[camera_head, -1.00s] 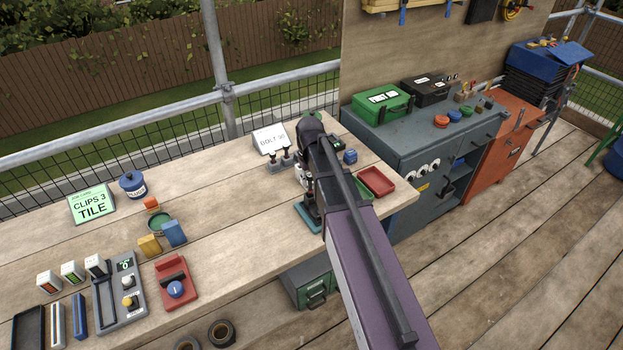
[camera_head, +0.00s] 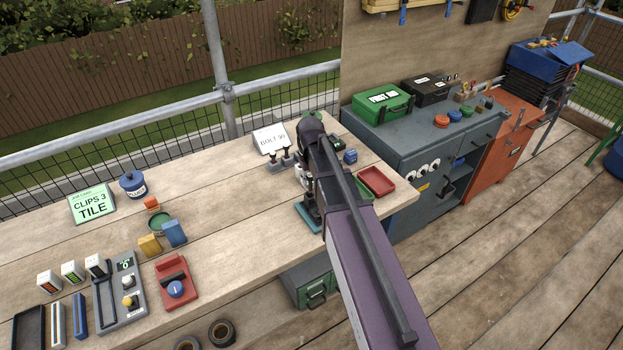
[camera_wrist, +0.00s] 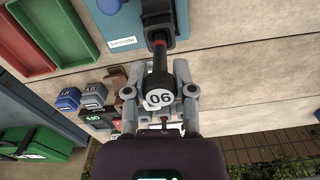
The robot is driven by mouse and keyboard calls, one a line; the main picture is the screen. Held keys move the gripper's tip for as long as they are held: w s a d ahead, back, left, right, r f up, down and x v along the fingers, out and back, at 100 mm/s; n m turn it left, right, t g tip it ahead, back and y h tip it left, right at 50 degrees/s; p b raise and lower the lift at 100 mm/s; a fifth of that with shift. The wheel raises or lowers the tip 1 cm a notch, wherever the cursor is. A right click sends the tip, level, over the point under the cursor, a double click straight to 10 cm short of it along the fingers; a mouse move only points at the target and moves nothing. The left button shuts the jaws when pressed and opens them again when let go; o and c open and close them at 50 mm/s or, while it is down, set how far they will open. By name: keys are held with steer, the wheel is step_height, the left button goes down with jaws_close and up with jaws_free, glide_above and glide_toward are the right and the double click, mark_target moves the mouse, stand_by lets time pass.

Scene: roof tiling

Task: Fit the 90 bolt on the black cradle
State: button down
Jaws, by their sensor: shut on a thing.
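In the wrist view my gripper (camera_wrist: 160,88) is shut on the 90 bolt (camera_wrist: 160,98). The bolt has a dark shaft, a red band and a white round end whose number appears upside down. The black cradle (camera_wrist: 162,14) stands on a blue plate (camera_wrist: 120,20) with a white label. The shaft's far end overlaps the cradle in this view; I cannot tell whether it is seated. In the head view my arm hides most of the gripper and bolt; the plate (camera_head: 307,218) shows beside the arm.
A "BOLT 90" card (camera_head: 270,138) stands behind a small grey rack (camera_head: 279,161) with black-topped pieces. Red (camera_head: 376,181) and green trays lie at the bench's right end. A blue block (camera_head: 350,156) is close by. Clear bench lies left of the blue plate.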

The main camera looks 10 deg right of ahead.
steer(key=shift+f+b, duration=0.5)
stand_by(1.1)
stand_by(0.3)
steer(key=shift+c, duration=1.8)
jaws_free()
steer(key=shift+r, duration=0.15)
steer(key=shift+s+r+p, duration=0.1)
steer(key=shift+r+p, duration=3.25)
steer(key=shift+p, duration=0.2)
steer(key=s+m, duration=0.1)
steer(key=s, duration=1.5)
steer(key=shift+d+m, duration=0.25)
steer(key=shift+m, duration=0.15)
